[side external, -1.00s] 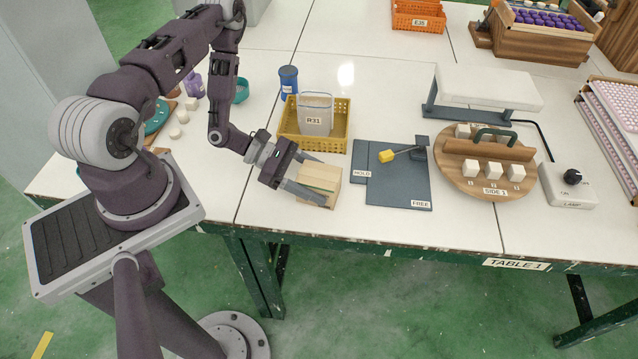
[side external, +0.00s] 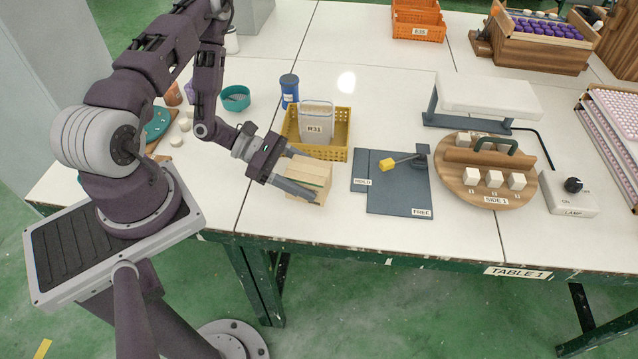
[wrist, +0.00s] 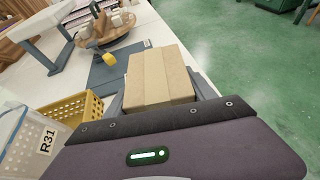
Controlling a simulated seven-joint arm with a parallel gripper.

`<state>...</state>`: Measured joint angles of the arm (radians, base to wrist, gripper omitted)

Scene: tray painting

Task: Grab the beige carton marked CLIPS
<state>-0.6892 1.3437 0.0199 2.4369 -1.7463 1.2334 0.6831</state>
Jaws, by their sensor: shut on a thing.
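A beige carton (side external: 310,176) with a paler tape strip along its top is between the fingers of my gripper (side external: 302,174), near the table's front edge. It also shows in the wrist view (wrist: 158,77), with a finger on each side. My gripper is shut on it. No CLIPS marking can be read on the faces in view. I cannot tell whether the carton touches the table or is slightly above it.
A yellow basket (side external: 338,153) holding a bin marked R31 (side external: 316,124) stands just behind the carton. A dark mat marked HOLD and FREE (side external: 398,195) lies to the right, with a yellow-ended tool (side external: 388,163) on it. A round wooden board (side external: 462,181) with white blocks is farther right.

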